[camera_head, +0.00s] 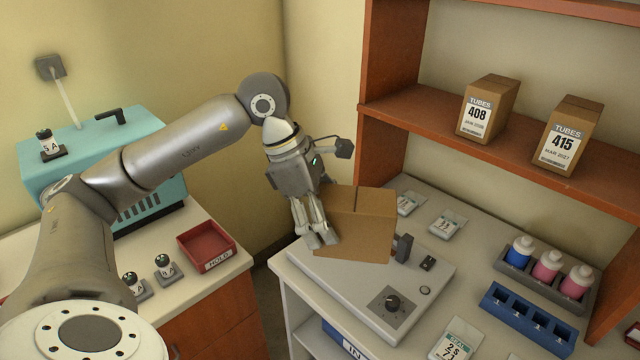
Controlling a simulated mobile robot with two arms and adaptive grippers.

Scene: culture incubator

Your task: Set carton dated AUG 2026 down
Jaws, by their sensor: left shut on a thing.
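A plain brown carton (362,225) is at the middle of the view, over the grey flat device with a knob (430,315). My left gripper (322,240) comes down from above and is shut on the carton's left side. The carton looks slightly tilted. No label or date shows on the faces in view. I cannot tell whether its underside touches the device. My right gripper is not in view.
Tubes cartons 408 (487,108) and 415 (568,135) stand on the wooden shelf (425,115). Bottles sit in a grey rack (590,296) beside a blue rack (527,318). Labelled packets (448,224) lie on the counter. A red HOLD tray (207,245) is left.

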